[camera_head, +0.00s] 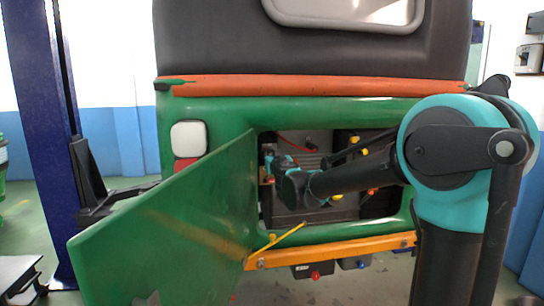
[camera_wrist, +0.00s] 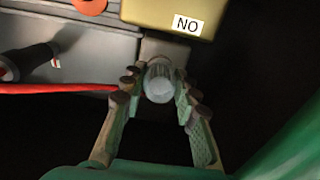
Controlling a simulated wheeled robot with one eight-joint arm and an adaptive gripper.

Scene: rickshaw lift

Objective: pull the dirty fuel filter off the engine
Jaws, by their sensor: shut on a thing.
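The fuel filter (camera_wrist: 159,84), a small greyish cylinder with its rounded end towards the camera, is between the fingers of my gripper (camera_wrist: 159,90) in the wrist view. The green fingers with dark pads are shut on it from both sides. The filter's far end meets a grey part of the engine (camera_wrist: 165,48); I cannot tell whether it is still attached. In the head view my arm reaches into the open engine bay of the green rickshaw (camera_head: 350,110), and the filter cannot be made out there.
A yellow box with a "NO" label (camera_wrist: 150,12) lies just beyond the filter. A red hose (camera_wrist: 50,88) runs to the left of it. The open green door (camera_head: 170,225) stands left of the bay, and an orange bar (camera_head: 335,249) borders the opening below.

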